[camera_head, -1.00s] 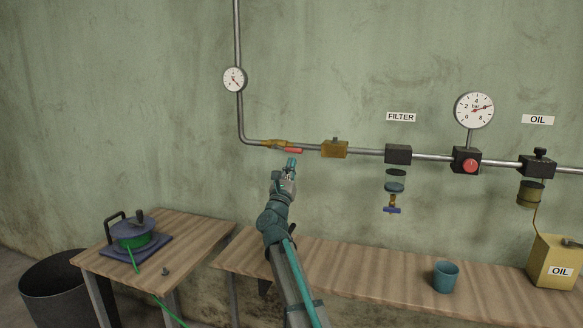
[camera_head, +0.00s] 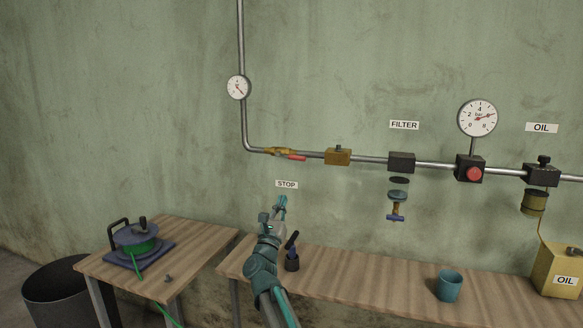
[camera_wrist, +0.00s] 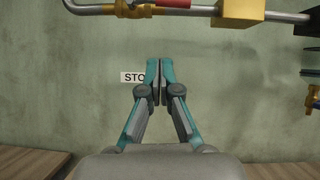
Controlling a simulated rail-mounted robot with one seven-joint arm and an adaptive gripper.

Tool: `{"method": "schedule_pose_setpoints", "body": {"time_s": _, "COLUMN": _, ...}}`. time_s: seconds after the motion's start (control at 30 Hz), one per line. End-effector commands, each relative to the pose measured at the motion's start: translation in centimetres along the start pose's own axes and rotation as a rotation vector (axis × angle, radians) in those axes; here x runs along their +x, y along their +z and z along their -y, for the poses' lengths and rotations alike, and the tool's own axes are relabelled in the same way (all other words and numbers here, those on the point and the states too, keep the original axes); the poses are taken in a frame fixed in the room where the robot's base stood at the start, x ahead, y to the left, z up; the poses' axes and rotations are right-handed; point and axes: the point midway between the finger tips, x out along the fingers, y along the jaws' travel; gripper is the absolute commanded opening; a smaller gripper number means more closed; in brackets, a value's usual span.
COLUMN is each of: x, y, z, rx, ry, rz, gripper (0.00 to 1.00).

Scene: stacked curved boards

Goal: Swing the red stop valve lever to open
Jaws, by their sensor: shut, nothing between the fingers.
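In the wrist view the red lever (camera_wrist: 176,3) shows at the top edge, partly cut off. The white STOP label (camera_head: 287,184) is on the wall below the valve; my fingers hide part of it in the wrist view. My gripper (camera_head: 281,202) is below the label and apart from the lever. Its fingertips (camera_wrist: 160,68) are together and empty in the wrist view.
A brass block (camera_head: 338,157), black filter (camera_head: 401,162) and red-buttoned block (camera_head: 470,169) sit along the pipe (camera_head: 371,160). Below are a wooden bench (camera_head: 350,284) with a blue cup (camera_head: 449,285) and a dark holder (camera_head: 292,261). The wall around the lever is clear.

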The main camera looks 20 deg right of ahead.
Motion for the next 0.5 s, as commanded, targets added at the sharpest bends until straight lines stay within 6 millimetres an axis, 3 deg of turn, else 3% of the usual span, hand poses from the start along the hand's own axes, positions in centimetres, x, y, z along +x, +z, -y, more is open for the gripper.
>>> {"method": "schedule_pose_setpoints", "body": {"time_s": 0.03, "x": 0.9, "y": 1.0, "z": -0.3, "rx": -0.011, "ry": 0.006, "rz": -0.013, "gripper": 0.00}}
{"method": "schedule_pose_setpoints", "body": {"time_s": 0.17, "x": 1.0, "y": 0.6, "z": -0.8, "rx": -0.025, "ry": 0.008, "rz": -0.029, "gripper": 0.00}}
{"method": "schedule_pose_setpoints", "body": {"time_s": 0.5, "x": -0.7, "y": -1.1, "z": -0.2, "rx": 0.049, "ry": -0.048, "rz": 0.011, "gripper": 0.00}}
